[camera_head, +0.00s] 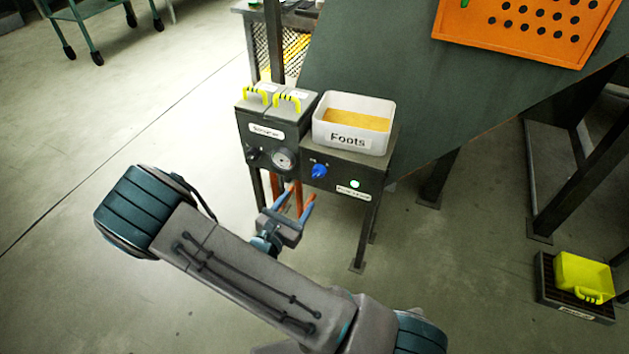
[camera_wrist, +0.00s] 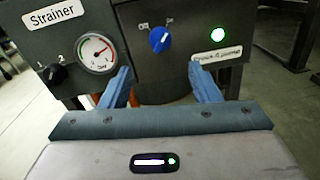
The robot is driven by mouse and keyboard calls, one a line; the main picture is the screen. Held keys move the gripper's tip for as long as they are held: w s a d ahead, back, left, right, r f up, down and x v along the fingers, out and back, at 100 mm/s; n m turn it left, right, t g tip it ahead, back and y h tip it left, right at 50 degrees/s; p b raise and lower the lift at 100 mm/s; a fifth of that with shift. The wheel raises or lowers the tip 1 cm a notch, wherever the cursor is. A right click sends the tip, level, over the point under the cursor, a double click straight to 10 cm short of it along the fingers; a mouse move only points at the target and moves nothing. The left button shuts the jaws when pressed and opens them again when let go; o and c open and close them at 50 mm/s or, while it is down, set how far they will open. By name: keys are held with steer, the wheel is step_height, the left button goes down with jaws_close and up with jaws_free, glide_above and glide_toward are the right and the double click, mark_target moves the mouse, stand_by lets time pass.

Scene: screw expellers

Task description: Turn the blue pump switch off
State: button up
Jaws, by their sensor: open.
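The blue pump switch (camera_head: 319,171) is a round knob on the front of the dark box under the Foots bin. In the wrist view the blue knob (camera_wrist: 160,40) shows a white pointer line tilted toward the upper right, with small ON and OFF marks above it. A green light (camera_head: 354,184) glows to its right, above a white label. The light (camera_wrist: 217,34) also glows in the wrist view. My gripper (camera_head: 291,204) is open and empty, below and in front of the panel. In the wrist view its two blue fingers (camera_wrist: 163,84) stand apart, below the knob and not touching it.
Left of the switch is the Strainer box (camera_head: 262,130) with yellow handles, a gauge (camera_head: 284,159) and a black knob (camera_head: 251,155). A white Foots bin (camera_head: 353,124) stands on top. Floor left of the stand is clear.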

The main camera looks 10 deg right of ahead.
mark_target(316, 176)
steer(key=b+x, duration=0.2)
steer(key=x, duration=0.8)
steer(key=shift+w+d, duration=0.25)
steer(key=shift+d, duration=0.05)
steer(key=c, duration=1)
